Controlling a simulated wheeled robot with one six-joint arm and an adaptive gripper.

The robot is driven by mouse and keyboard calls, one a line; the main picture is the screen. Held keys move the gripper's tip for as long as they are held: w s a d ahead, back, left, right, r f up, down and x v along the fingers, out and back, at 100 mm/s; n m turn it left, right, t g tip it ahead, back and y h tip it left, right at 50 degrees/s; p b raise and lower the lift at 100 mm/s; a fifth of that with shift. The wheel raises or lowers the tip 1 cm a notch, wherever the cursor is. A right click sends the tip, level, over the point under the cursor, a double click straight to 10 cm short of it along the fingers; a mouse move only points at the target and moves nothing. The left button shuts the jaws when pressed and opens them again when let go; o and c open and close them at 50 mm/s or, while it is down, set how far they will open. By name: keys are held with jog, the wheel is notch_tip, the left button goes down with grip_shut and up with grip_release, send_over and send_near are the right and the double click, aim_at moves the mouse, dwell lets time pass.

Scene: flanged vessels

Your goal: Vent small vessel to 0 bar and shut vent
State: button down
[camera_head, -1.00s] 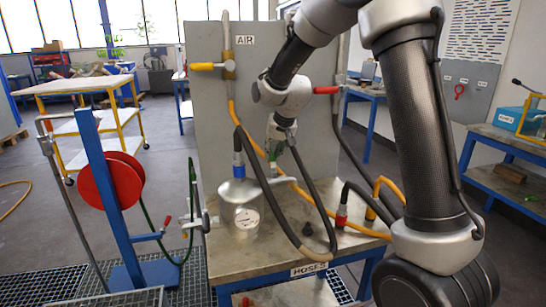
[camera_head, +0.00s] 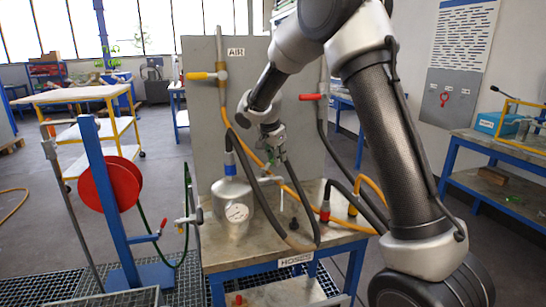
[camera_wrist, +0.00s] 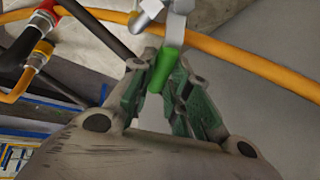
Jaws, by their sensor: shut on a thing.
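The small vessel (camera_head: 231,190) is a silver metal pot with a blue-collared hose on top, standing upright on the metal bench (camera_head: 225,258). Its round white gauge (camera_head: 236,212) faces me, but the reading is too small to make out. My gripper (camera_head: 275,160) is just above and right of the vessel. In the wrist view my gripper (camera_wrist: 163,75) is shut on a green handle (camera_wrist: 165,68), attached to a silver metal fitting (camera_wrist: 178,28). The fingers partly hide the handle's lower end. Whether this valve is open or closed I cannot tell.
A dark hose (camera_head: 240,165) loops close to my gripper. A yellow-handled valve (camera_head: 208,76) and a red-handled valve (camera_head: 312,97) are on the upright panel. A red-collared hose (camera_head: 325,210) stands at the right. A red reel (camera_head: 110,185) is at the left.

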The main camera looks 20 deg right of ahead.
jog(key=shift+s+d+m+g+h, duration=0.1)
jog(key=shift+s+m+g+h, duration=0.3)
jog(key=shift+m, duration=0.55)
jog(key=shift+s+d+m+g+h, duration=0.1)
jog(key=shift+s+m+g+h, duration=0.1)
jog(key=shift+s+m, duration=0.55)
jog(key=shift+s+d+m+g+h, duration=0.1)
jog(key=shift+s+m+g+h, duration=0.15)
jog(key=shift+m, duration=0.85)
jog(key=shift+s, duration=0.1)
jog(key=c, duration=1.3)
grip_release()
jog(key=shift+a, duration=0.1)
jog(key=shift+c, duration=0.2)
jog(key=shift+r, duration=0.1)
jog(key=v, duration=1.1)
jog(key=shift+r, duration=0.4)
jog(key=shift+a, duration=0.1)
